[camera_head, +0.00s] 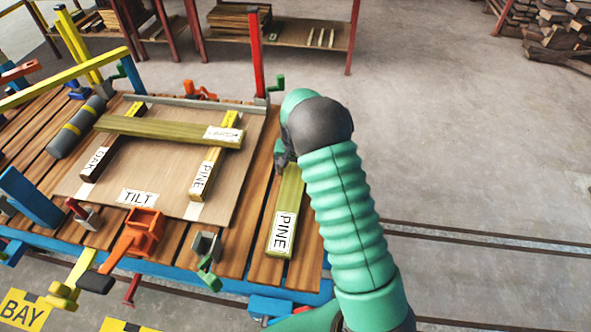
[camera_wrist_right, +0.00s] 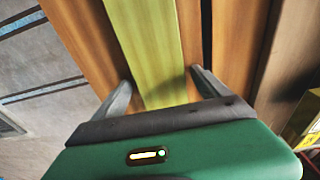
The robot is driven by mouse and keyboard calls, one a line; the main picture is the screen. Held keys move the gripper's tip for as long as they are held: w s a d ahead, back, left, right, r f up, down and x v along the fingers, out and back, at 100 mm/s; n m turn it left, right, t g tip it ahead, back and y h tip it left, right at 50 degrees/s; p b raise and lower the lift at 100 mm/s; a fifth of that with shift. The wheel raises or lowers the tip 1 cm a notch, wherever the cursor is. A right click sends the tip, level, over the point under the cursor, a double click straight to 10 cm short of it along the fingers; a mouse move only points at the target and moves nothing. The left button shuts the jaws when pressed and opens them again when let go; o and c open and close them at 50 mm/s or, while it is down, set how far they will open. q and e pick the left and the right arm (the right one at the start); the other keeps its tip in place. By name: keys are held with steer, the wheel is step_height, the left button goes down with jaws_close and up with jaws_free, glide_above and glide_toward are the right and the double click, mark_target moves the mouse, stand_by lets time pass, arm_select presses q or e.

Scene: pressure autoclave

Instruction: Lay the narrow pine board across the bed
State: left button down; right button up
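A narrow yellow-green board labelled PINE (camera_head: 288,212) lies lengthwise on the slatted deck, right of the tilt bed. The bed is a pale plywood panel labelled TILT (camera_head: 165,199). On it lie a board labelled OAK (camera_head: 108,150) and another labelled PINE (camera_head: 212,168). A yellow-green board (camera_head: 160,129) rests across them near the far end; its label is too small to read. My right gripper (camera_head: 284,158) is at the far end of the right-hand pine board. In the right wrist view its open fingers (camera_wrist_right: 162,90) straddle a yellow-green board (camera_wrist_right: 148,45). My left gripper is out of view.
A red post (camera_head: 257,50) stands at the bed's far right corner. Orange clamps (camera_head: 135,235) and small brackets line the near edge. A grey cylinder (camera_head: 78,125) lies left of the bed. A shelf with timber (camera_head: 285,30) stands behind.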

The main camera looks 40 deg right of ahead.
mark_target(294, 176)
step_height(294, 176, up, 12)
steer(key=a+p, duration=0.1)
steer(key=p, duration=0.1)
steer(key=s+a+f+n+t+y, duration=0.1)
steer(key=s+a+n, duration=0.4)
steer(key=s+a, duration=0.5)
steer(key=s+a+f+n+t, duration=0.1)
steer(key=s+a+n, duration=0.5)
steer(key=a, duration=0.7)
steer(key=w+p+v, duration=0.2)
steer(key=p+v, duration=0.9)
steer(key=p, duration=0.1)
steer(key=shift+r+m, duration=0.4)
steer(key=shift+r, duration=0.1)
steer(key=shift+w+d, duration=0.25)
steer(key=shift+a, duration=0.1)
